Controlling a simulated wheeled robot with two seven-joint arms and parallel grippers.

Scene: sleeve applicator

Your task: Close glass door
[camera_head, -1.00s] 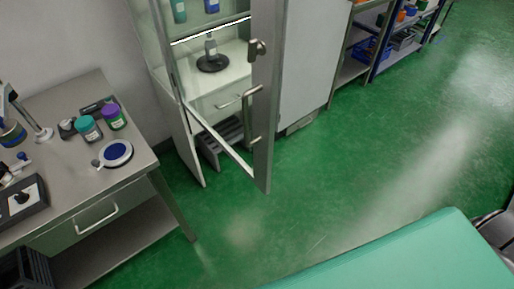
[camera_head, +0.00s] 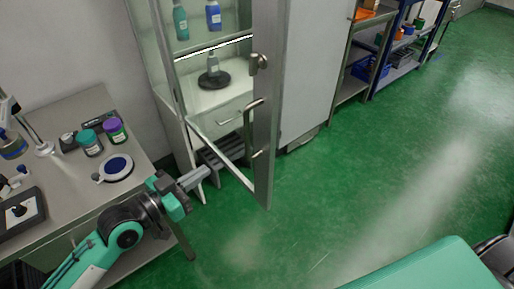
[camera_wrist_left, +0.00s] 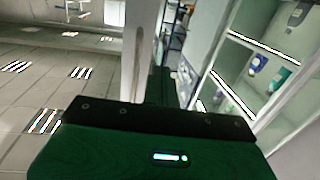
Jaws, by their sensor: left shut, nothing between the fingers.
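The glass door (camera_head: 266,110) of the cabinet (camera_head: 188,110) stands open, swung out toward me, seen nearly edge-on in the head view. Its metal handle (camera_head: 252,128) is on the side facing left. My left gripper (camera_head: 204,177) is shut and empty. In the head view it is left of the door's lower part and in front of the cabinet's lower opening, with a gap to the door. In the left wrist view the cabinet interior (camera_wrist_left: 262,75) with bottles shows at right; the gripper body hides much of the lower picture. My right gripper is not in view.
A metal table (camera_head: 70,205) with jars, a blue-topped dish (camera_head: 117,167) and a stand is at left, beside my left arm. Bottles (camera_head: 213,14) stand inside the cabinet. Shelving (camera_head: 395,50) is at the back right. Green floor right of the door is free.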

